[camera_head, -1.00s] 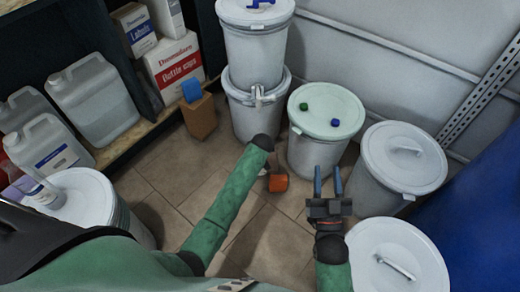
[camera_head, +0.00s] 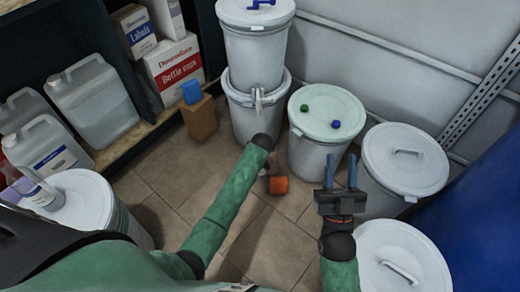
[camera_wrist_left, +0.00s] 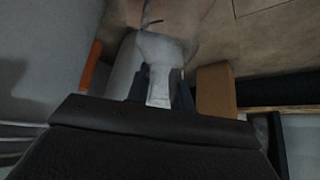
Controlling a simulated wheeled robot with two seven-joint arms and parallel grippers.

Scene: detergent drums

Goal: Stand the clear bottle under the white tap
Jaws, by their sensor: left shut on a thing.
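In the left wrist view, my left gripper (camera_wrist_left: 159,92) is shut on a pale, see-through thing that looks like the clear bottle (camera_wrist_left: 153,48). The bottle is not clear in the head view, so I cannot tell whether it stands under the tap. My right gripper (camera_head: 341,172) is open and empty, in front of the green-lidded drum.
An orange thing (camera_head: 278,185) lies on the tiles right of my left wrist. A brown box (camera_head: 200,118) with a blue thing on it stands left of the stacked drums (camera_head: 254,50). Lidded drums (camera_head: 326,112) stand at right; a jug shelf (camera_head: 135,148) is at left.

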